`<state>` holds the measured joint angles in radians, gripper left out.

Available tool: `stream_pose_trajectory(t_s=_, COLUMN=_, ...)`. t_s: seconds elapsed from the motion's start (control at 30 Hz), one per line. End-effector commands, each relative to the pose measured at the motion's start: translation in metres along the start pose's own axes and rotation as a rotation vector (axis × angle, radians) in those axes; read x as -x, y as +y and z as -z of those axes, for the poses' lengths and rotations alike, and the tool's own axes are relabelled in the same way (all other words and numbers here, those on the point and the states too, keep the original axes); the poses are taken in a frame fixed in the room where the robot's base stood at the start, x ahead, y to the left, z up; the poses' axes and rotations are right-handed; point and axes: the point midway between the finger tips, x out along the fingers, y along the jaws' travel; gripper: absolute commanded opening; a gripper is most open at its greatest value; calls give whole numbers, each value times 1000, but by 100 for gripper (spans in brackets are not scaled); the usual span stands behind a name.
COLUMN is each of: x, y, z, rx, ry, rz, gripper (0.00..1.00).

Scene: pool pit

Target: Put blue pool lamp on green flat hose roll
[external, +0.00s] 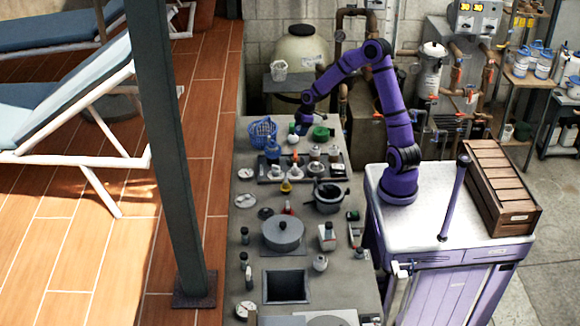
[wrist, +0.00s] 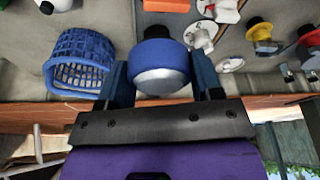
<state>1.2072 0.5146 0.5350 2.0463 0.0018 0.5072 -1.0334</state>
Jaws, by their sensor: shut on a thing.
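The blue pool lamp (wrist: 160,67), a blue ring with a pale silver dome, sits between the two fingers of my gripper (wrist: 163,85) in the wrist view. The fingers are shut on its sides. In the external view my gripper (external: 303,125) is low at the far end of the grey counter, and the lamp is too small and covered to make out clearly. The green flat hose roll (external: 320,133) lies on the counter just right of my gripper. I cannot make out the roll in the wrist view.
A blue wire basket (external: 263,132) stands left of my gripper; it also shows in the wrist view (wrist: 62,62). A dark tray (external: 262,170) with several bottles and fittings lies nearer. A black pot (external: 328,197) and a grey lidded pot (external: 283,233) stand further forward.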

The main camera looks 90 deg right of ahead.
Motion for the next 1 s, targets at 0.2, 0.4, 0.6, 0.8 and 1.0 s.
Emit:
stream_pose_trajectory(t_s=0.2, x=20, y=12, z=-68, rx=-76, ry=-1, rz=-26, gripper=35)
stream_pose_trajectory(t_s=0.4, x=37, y=13, z=-126, rx=-141, ry=-3, rz=-47, gripper=35)
stream_pose_trajectory(t_s=0.6, x=51, y=7, z=-178, rx=-199, ry=-6, rz=-66, gripper=35)
stream_pose_trajectory(t_s=0.8, x=60, y=-1, z=-211, rx=-236, ry=-10, rz=-80, gripper=35)
stream_pose_trajectory(t_s=1.0, x=65, y=-7, z=-230, rx=-260, ry=-12, rz=-87, gripper=35)
